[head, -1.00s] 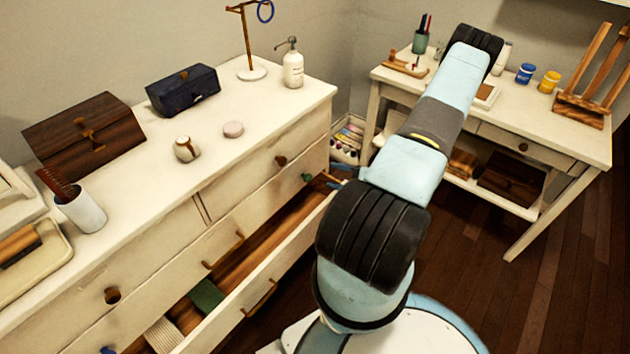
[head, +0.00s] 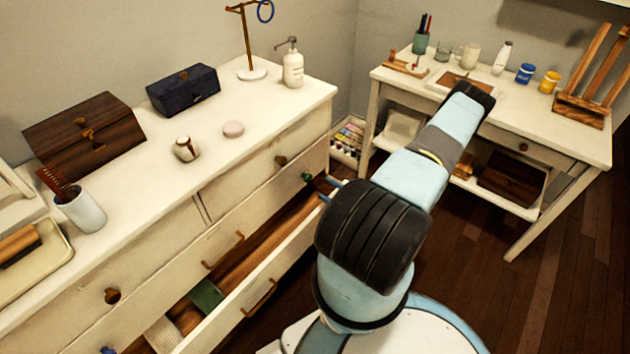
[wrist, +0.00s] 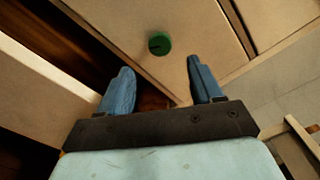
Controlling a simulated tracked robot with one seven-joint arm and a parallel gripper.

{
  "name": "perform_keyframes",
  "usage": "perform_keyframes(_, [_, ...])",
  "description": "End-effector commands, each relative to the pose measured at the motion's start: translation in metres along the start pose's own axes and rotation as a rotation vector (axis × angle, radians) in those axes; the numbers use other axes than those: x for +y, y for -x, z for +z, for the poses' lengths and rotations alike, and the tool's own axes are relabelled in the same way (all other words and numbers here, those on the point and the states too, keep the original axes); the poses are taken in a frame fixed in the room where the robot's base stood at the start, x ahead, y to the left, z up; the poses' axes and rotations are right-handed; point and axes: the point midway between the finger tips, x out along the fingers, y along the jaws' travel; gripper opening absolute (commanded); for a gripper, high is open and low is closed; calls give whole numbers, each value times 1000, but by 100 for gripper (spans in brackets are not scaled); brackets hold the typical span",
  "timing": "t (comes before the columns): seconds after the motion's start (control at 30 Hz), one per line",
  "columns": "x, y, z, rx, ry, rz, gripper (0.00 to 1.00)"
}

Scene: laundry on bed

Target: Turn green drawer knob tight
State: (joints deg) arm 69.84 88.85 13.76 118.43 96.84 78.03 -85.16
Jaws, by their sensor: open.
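The green drawer knob (head: 306,177) is on the right end of a drawer front in the white dresser. In the wrist view the green knob (wrist: 160,43) is a round green disc on the pale drawer front, just beyond my fingertips and roughly midway between them. My gripper (wrist: 158,78) is open and empty, its two blue fingers spread apart. The knob does not touch either finger. In the head view only blue finger parts (head: 327,197) show near the knob; my arm hides the rest of the gripper.
An open drawer (head: 262,292) juts from the dresser below the knob, holding a green cloth (head: 207,297). The dresser top (head: 262,165) carries boxes, a soap bottle (head: 293,66) and small items. A desk (head: 552,137) stands at the right. Dark floor lies between.

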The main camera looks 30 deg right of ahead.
Motion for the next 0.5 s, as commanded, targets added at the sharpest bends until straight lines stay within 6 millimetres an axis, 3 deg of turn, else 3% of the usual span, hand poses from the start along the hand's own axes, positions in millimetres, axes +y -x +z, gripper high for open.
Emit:
perform_keyframes(0.2, [0, -39, 0, -2, 1, 0, 65])
perform_keyframes(0.5, [0, -72, 0, -2, 0, 0, 65])
